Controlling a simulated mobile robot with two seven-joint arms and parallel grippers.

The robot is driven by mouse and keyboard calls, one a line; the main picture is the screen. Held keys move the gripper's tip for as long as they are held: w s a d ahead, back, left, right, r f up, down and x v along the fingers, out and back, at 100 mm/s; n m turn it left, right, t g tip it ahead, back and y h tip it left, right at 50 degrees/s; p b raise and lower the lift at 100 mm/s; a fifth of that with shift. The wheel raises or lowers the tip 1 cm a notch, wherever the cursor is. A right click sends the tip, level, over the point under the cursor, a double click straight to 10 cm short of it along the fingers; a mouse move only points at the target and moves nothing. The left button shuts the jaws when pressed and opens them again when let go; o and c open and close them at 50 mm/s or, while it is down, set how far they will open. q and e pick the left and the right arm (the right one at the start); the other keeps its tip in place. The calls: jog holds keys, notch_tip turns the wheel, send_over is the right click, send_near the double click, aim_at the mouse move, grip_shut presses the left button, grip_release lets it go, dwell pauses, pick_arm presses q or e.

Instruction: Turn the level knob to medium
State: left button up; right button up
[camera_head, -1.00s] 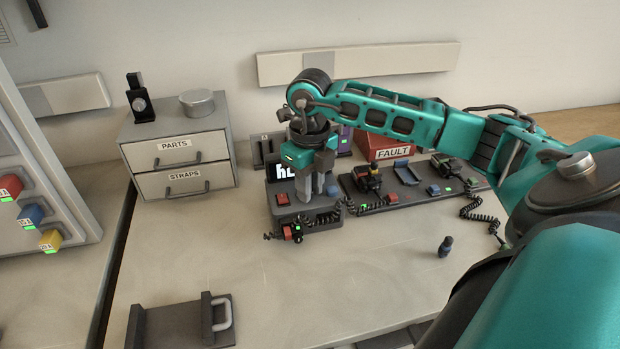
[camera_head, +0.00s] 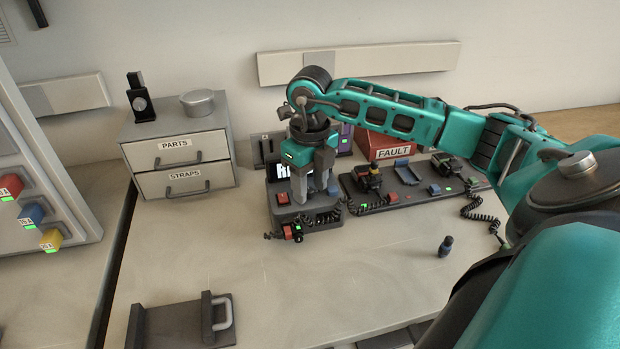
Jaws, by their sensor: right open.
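My right gripper (camera_head: 311,188) points down over the dark console (camera_head: 322,212) at the back of the table. Its jaws are open, with the fingertips close above the console top. The level knob cannot be made out; the gripper covers that part of the console. A red button (camera_head: 282,198) shows left of the fingers, and a lit screen (camera_head: 284,171) with white characters is partly hidden behind them. My left gripper is not in view.
A row of radios (camera_head: 413,185) on a dark base stands right of the console, before a red FAULT box (camera_head: 390,147). A drawer cabinet (camera_head: 212,148) stands left. A small dark knob-like piece (camera_head: 445,246) stands on the table (camera_head: 260,290). A dark handled block (camera_head: 180,322) lies front left.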

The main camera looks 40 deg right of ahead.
aim_at(310, 190)
notch_tip(310, 190, up, 13)
jog(key=p, duration=0.1)
jog(key=shift+f, duration=0.2)
dwell(0.5)
